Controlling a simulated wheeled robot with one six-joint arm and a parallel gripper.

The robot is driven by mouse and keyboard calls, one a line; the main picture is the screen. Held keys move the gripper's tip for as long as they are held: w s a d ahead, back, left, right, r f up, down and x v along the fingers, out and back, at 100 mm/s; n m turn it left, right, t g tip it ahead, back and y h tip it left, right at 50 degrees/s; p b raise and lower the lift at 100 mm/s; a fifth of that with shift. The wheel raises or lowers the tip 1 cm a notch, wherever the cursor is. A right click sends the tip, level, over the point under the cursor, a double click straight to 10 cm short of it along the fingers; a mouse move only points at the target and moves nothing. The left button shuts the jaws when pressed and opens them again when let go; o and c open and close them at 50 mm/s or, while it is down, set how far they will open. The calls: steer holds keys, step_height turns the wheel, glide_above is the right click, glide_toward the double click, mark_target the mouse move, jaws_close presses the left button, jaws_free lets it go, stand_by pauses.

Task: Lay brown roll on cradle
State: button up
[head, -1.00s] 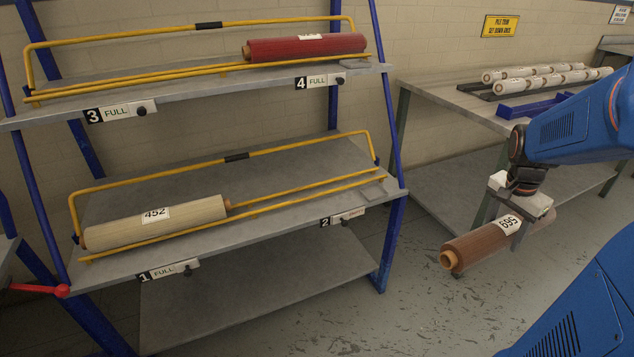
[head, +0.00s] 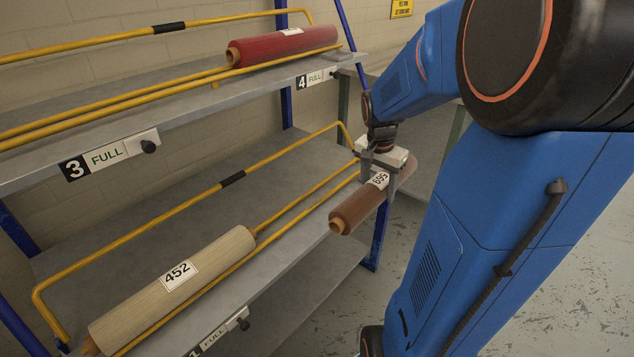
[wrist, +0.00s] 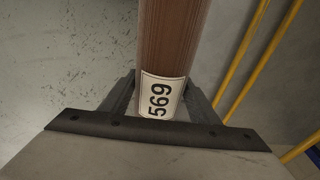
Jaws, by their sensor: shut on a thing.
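The brown roll (head: 352,214) is held in my gripper (head: 382,181), which is shut around it near its white number label. The roll is tilted in the head view, its tan core end toward the lower left, in front of the lower shelf's front edge. In the wrist view the brown roll (wrist: 173,40) runs up between the fingers of my gripper (wrist: 160,98). The yellow-railed cradle (head: 298,203) on the lower shelf is empty on its right part, behind and left of the roll. Its rails (wrist: 243,63) show at the right in the wrist view, apart from the roll.
A cream roll (head: 180,283) labelled 452 lies in the left part of the lower shelf's rails. A red roll (head: 285,46) lies on the upper shelf (head: 190,105), above the lower bay. A blue shelf post (head: 378,235) stands beside the held roll.

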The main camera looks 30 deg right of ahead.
steer(key=w+a, duration=0.1)
steer(key=w, duration=0.4)
steer(key=w+a, duration=0.2)
steer(key=w, duration=0.3)
steer(key=w+a, duration=0.2)
steer(key=w, duration=0.3)
steer(key=shift+w+a, duration=0.25)
steer(key=shift+w+a+f, duration=0.1)
steer(key=shift+w+f, duration=0.05)
steer(key=shift+f, duration=0.75)
steer(key=shift+w+f, duration=0.1)
steer(key=shift+f, duration=0.75)
steer(key=shift+f, duration=0.15)
steer(key=o, duration=1.6)
